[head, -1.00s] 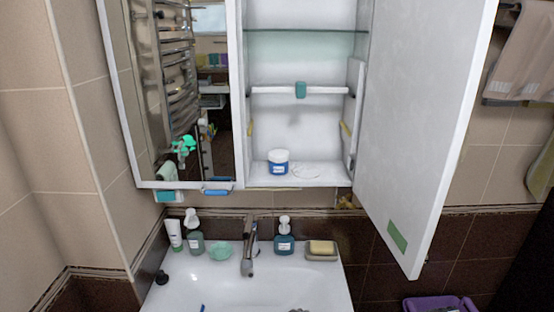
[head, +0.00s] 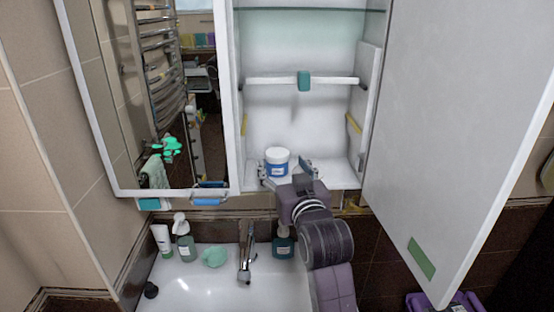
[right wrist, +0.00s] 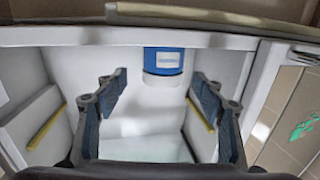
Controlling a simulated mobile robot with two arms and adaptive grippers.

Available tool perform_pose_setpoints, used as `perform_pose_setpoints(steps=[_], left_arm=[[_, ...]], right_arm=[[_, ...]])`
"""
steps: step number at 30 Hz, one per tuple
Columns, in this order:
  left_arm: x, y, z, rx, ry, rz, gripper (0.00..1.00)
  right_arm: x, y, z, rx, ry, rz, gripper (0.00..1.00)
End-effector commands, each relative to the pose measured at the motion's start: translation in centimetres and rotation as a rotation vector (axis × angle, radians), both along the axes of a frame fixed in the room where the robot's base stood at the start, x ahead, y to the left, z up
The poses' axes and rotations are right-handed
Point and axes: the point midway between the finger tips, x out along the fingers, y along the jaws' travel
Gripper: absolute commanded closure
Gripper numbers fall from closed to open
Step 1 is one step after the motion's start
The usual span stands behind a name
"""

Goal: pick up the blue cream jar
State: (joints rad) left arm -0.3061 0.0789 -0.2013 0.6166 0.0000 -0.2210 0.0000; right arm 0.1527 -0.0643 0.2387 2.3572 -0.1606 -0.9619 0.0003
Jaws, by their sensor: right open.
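The blue cream jar (head: 277,163), with a white lid and blue body, stands upright on the bottom shelf of the open cabinet. It also shows at the top of the right wrist view (right wrist: 164,60), where the picture looks upside down. My right gripper (head: 287,174) is open and empty, reaching into the cabinet from the front. In the right wrist view its fingers (right wrist: 159,76) lie left and right of the jar, with the jar between or just beyond the fingertips; no contact shows. My left gripper is not in view.
The cabinet's open door (head: 450,140) stands to the right, the mirror (head: 165,100) to the left. Below are a faucet (head: 246,250), a teal bottle (head: 283,243) and the sink (head: 200,290).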

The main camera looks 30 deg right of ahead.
Motion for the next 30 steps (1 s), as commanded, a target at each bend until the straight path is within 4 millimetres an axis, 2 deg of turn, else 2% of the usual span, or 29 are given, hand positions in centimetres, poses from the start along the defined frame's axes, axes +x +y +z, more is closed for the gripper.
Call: perform_pose_setpoints(steps=[3, 9, 15, 19, 30], left_arm=[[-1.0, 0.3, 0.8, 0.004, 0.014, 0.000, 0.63], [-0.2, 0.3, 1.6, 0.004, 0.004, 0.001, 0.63], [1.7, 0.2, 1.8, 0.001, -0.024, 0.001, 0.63], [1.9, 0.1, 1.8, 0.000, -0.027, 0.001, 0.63], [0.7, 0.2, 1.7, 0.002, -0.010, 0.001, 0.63]], right_arm=[[1.6, -0.3, -0.3, 0.001, 0.004, 0.000, 0.37], [3.9, -1.0, -0.7, 0.000, 0.002, 0.001, 0.37], [4.5, -1.2, -0.9, 0.001, 0.002, 0.001, 0.37], [4.4, -1.2, -0.9, 0.001, 0.002, 0.001, 0.37], [4.4, -1.2, -0.9, 0.000, 0.002, 0.001, 0.78]])
